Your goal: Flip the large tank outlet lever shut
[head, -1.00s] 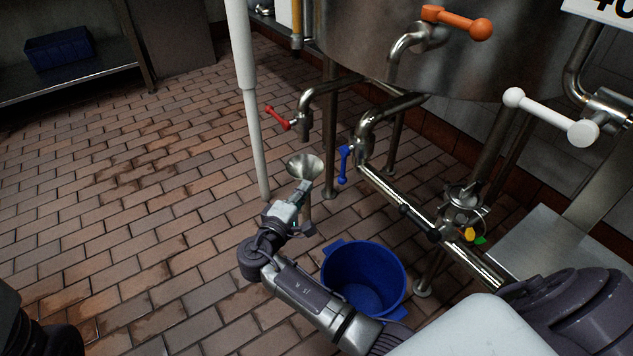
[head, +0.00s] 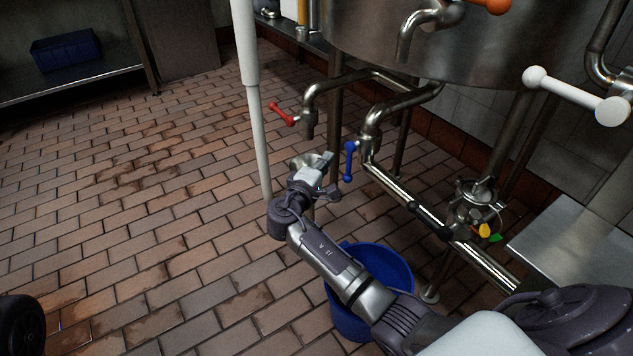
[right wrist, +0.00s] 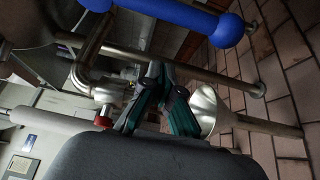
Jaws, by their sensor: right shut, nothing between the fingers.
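A large steel tank (head: 400,45) stands at the top right, with outlet pipes below it. A blue lever (head: 349,160) hangs nearly upright on one outlet valve; in the right wrist view it crosses the top, close to the camera (right wrist: 180,12). A red lever (head: 281,114) slants on the valve to its left. An orange lever (head: 488,4) is cut off at the top edge. A white lever (head: 575,95) is at the right. My right gripper (head: 330,180) is shut and empty, just left of the blue lever, with a gap between them. My left gripper is not in view.
A blue bucket (head: 390,262) stands on the tiled floor, partly behind my right arm. A steel funnel (right wrist: 205,108) is close to my right fingers. A white pole (head: 250,85) rises left of the valves.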

